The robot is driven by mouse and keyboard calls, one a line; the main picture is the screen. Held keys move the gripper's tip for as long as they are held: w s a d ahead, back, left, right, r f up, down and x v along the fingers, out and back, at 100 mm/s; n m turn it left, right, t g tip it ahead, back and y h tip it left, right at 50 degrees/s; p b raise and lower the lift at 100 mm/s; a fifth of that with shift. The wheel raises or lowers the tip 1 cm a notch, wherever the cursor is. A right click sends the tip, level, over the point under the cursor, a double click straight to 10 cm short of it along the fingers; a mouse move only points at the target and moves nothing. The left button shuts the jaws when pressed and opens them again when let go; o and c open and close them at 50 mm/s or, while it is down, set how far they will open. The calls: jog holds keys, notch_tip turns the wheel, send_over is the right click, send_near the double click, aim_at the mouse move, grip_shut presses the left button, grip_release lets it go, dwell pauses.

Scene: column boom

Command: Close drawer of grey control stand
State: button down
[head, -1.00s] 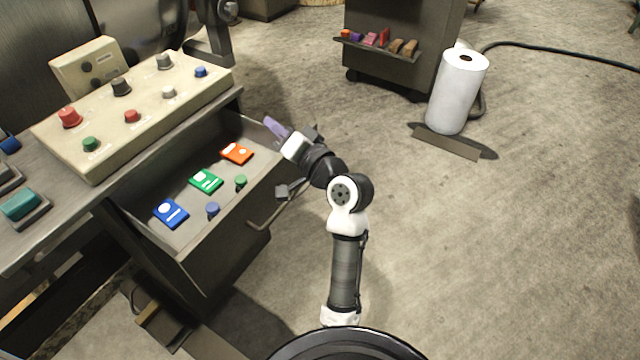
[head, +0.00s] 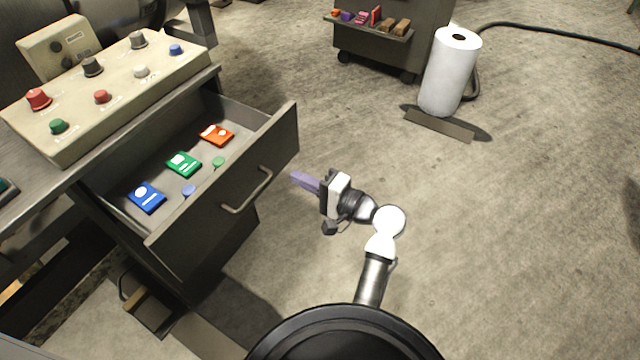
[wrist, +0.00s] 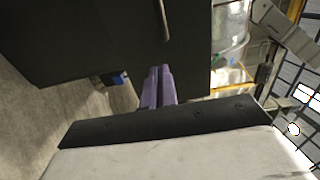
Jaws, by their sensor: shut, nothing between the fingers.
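The drawer (head: 225,205) of the grey control stand (head: 75,185) is pulled well out, with its bar handle (head: 247,191) on the front panel. Inside lie a blue card (head: 147,197), a green card (head: 183,164), an orange card (head: 216,135) and small blue and green knobs. My gripper (head: 298,180) has purple fingers and is shut and empty. It is in front of the drawer panel, right of the handle, pointing toward it. In the wrist view my fingers (wrist: 158,85) point at the dark panel (wrist: 110,40), with the handle (wrist: 162,20) above; contact does not show.
A cream control box (head: 110,95) with several knobs sits on the stand top. A white roll (head: 450,70) stands at the back right near a dark cabinet (head: 390,50) with a small shelf. A black cable lies behind. The floor to the right is clear.

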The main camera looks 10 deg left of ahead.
jog(key=p+x, duration=0.1)
jog(key=x, duration=0.5)
jog(key=shift+w+a, duration=0.1)
jog(key=shift+a, duration=0.15)
jog(key=shift+a, duration=0.1)
jog(key=b, duration=0.3)
send_near(211, 146)
jog(key=w+a+r, duration=0.1)
jog(key=a, duration=0.2)
jog(key=w+a+r, duration=0.1)
jog(key=a+r, duration=0.1)
jog(key=a, duration=0.1)
jog(key=w+a+r, duration=0.1)
jog(key=a+r, duration=0.1)
jog(key=a, duration=0.1)
jog(key=shift+w+a, duration=0.35)
jog(key=shift+a, duration=0.3)
jog(key=shift+r, duration=0.3)
